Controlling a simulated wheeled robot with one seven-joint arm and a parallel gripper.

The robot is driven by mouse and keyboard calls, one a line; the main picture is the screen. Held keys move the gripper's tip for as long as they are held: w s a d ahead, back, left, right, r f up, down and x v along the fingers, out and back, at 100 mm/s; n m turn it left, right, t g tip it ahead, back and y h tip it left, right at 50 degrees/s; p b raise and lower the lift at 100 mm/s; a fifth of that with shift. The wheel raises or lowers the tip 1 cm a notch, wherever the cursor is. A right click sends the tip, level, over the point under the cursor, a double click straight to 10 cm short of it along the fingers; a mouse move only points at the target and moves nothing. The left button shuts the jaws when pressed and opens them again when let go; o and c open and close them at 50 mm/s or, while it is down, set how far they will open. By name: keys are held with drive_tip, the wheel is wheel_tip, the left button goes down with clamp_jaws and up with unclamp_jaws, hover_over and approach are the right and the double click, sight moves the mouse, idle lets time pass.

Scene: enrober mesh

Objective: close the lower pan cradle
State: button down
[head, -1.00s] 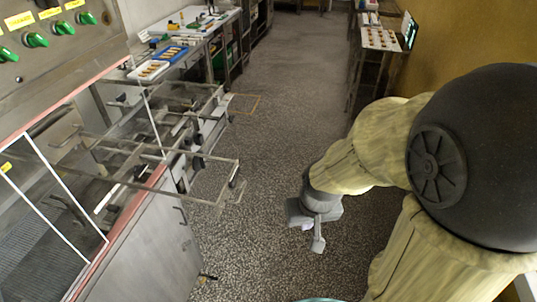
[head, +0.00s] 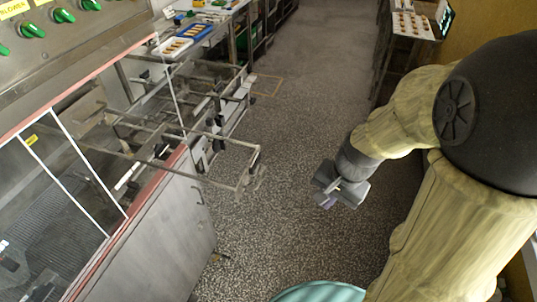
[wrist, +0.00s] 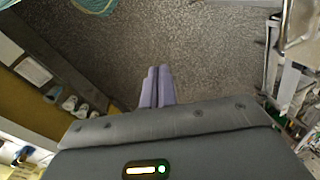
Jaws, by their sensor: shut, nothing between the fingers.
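The lower pan cradle seems to be the open metal-rod frame (head: 222,183) that sticks out to the right of the machine in the head view. Another rod frame lies behind it, and I cannot tell clearly which rods belong to which. Part of the metalwork (wrist: 300,25) shows at the right edge of the wrist view. My gripper (head: 328,200) is right of the frame, over the open floor and apart from it. In the wrist view its two pale purple fingers (wrist: 157,88) are together with nothing between them.
The machine cabinet (head: 165,235) with clear guard panels (head: 75,165) stands at the left. A bench with white and blue trays (head: 192,32) is beyond it. A rack with a tray of small pieces (head: 412,25) stands at the back right. The speckled floor (head: 310,100) between is clear.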

drive_tip(key=w+a+r+m+y, duration=0.1)
drive_tip(key=w+r+m+y, duration=0.2)
drive_tip(key=w+m, duration=0.3)
drive_tip(key=w+a+r+m+t+y+p, duration=0.1)
drive_tip(key=w+a+r+m+y, duration=0.1)
drive_tip(key=w+m, duration=0.3)
drive_tip(key=r+m+y, duration=0.1)
drive_tip(key=m, duration=0.3)
drive_tip(key=shift+w+a+t+y, duration=0.2)
drive_tip(key=shift+w+t+y, duration=0.1)
drive_tip(key=shift+w, duration=0.05)
drive_tip(key=shift+f, duration=0.1)
drive_tip(key=a+r+p+x, duration=0.2)
drive_tip(key=p+x, duration=0.1)
drive_tip(key=x, duration=0.9)
drive_tip(key=shift+w+a+f, duration=0.25)
drive_tip(key=shift+w+a, duration=0.05)
drive_tip(key=shift+w, duration=0.2)
